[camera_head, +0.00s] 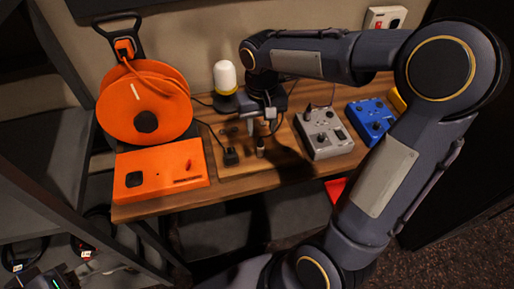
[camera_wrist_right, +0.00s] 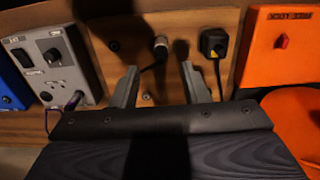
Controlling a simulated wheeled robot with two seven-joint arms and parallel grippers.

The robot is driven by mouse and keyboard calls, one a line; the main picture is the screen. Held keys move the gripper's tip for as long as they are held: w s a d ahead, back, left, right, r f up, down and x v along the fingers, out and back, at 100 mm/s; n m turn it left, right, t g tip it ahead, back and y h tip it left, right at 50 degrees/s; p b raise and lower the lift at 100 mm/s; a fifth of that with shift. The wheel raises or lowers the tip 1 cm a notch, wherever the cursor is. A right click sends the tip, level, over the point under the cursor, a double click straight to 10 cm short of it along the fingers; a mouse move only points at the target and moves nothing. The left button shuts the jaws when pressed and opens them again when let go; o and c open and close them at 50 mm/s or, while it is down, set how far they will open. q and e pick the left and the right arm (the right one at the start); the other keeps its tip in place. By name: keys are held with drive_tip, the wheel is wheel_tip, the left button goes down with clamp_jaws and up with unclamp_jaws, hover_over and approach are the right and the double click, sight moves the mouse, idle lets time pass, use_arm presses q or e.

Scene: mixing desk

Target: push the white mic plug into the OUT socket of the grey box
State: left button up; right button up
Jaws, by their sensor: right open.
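The grey box (camera_head: 322,132) stands on the wooden desk; its knobs and a switch also show at the left of the right wrist view (camera_wrist_right: 58,55). I cannot make out clearly which socket is OUT. A pale, silver-looking mic plug (camera_head: 260,147) with a dark cable is at the board's front; in the right wrist view the plug (camera_wrist_right: 160,46) lies just beyond the fingertips, between their lines. My right gripper (camera_head: 262,124) is open above the board, with empty space between its fingers (camera_wrist_right: 160,78). A dark part of my left gripper (camera_head: 45,279) shows at the lower left corner; its fingers are unclear.
A black plug (camera_head: 230,155) with a yellow mark sits left of the mic plug. An orange box (camera_head: 160,177) and orange reel (camera_head: 144,102) stand left, a blue box (camera_head: 370,118) right. A white-topped lamp (camera_head: 225,77) stands behind. A thin cable plug (camera_wrist_right: 73,100) is at the grey box.

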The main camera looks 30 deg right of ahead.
sight(261, 142)
drive_tip(key=shift+a+f, duration=0.1)
drive_tip(key=shift+f+b, duration=0.2)
drive_tip(key=shift+b, duration=0.1)
wheel_tip(261, 142, down, 8)
drive_tip(key=b, duration=0.6)
drive_tip(key=shift+f+b, duration=0.25)
drive_tip(key=shift+b, duration=0.1)
drive_tip(key=shift+r, duration=0.1)
idle(0.4)
clamp_jaws()
idle(0.5)
